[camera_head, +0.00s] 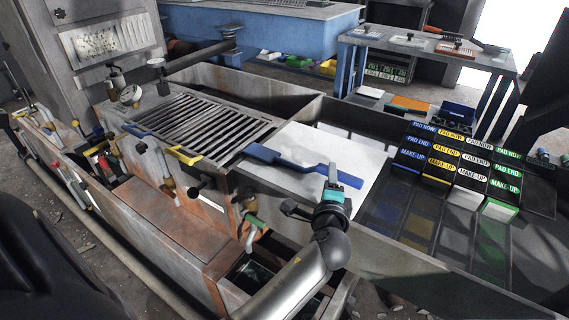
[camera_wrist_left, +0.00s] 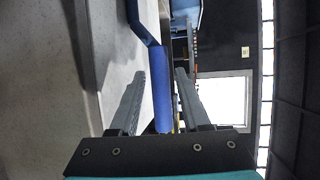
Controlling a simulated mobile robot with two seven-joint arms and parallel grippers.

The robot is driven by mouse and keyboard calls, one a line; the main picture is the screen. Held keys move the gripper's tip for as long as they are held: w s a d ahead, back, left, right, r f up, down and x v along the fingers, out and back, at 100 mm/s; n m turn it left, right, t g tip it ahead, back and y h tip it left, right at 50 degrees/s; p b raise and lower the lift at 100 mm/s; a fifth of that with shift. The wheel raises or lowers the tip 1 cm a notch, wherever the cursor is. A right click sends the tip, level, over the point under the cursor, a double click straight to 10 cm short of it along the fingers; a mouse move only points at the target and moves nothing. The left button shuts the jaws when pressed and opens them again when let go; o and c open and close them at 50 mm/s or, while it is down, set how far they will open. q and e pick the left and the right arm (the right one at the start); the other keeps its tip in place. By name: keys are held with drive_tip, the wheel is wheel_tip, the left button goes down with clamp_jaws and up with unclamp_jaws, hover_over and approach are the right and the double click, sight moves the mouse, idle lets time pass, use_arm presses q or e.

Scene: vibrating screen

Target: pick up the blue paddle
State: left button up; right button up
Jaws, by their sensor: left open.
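The blue paddle (camera_head: 285,163) lies on a pale flat sheet (camera_head: 325,148), its wide end at the left and its handle toward the right. My left gripper (camera_head: 332,172) is at the handle, and its fingers partly cover it in the head view. In the left wrist view the open fingers (camera_wrist_left: 160,80) stand on either side of the paddle's blue handle (camera_wrist_left: 162,90), with visible gaps. Whether either finger touches it cannot be told. My right gripper is not seen.
A slotted metal grate (camera_head: 205,122) with a yellow-handled tool (camera_head: 185,156) at its edge is at the left. Labelled colour pads (camera_head: 455,165) stand at the right. A table with tools (camera_head: 425,48) is behind. A raised metal wall (camera_head: 300,103) runs behind the sheet.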

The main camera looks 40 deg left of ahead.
use_arm(q)
drive_tip(key=shift+b+x, duration=0.55)
drive_tip(key=shift+x, duration=1.25)
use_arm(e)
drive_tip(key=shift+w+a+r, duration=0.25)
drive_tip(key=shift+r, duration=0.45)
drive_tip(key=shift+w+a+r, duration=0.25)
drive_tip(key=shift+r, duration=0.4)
use_arm(q)
clamp_jaws()
